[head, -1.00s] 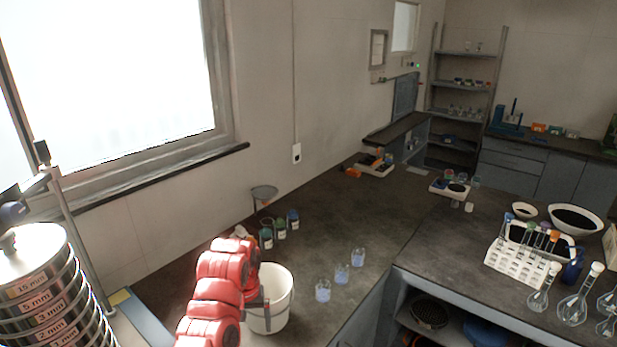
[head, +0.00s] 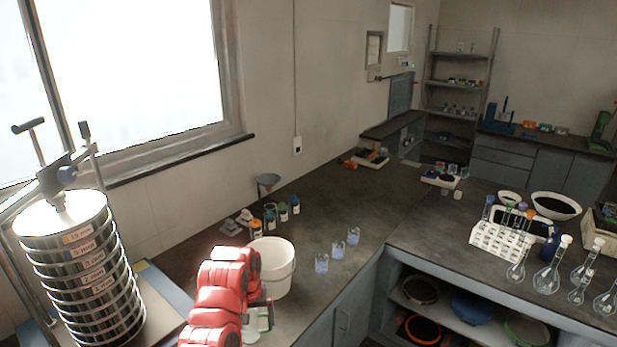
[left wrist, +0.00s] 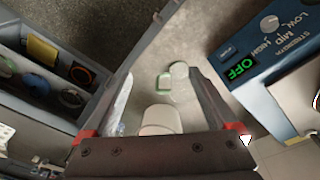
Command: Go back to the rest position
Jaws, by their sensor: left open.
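My left arm is red and comes in from the bottom of the head view. Its gripper (head: 262,312) is partly hidden by the arm, low in front of the white bucket (head: 272,268). In the left wrist view my left gripper (left wrist: 160,76) has its two grey fingers spread apart. A pale, green-rimmed item (left wrist: 170,80) shows beyond the fingers; I cannot tell how far below it lies. My right gripper is in neither view.
The sieve stack (head: 82,270) stands at the left; a blue control panel (left wrist: 275,45) reading OFF shows in the wrist view. Several bottles (head: 283,212), a funnel (head: 268,180) and beakers (head: 321,263) stand on the bench.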

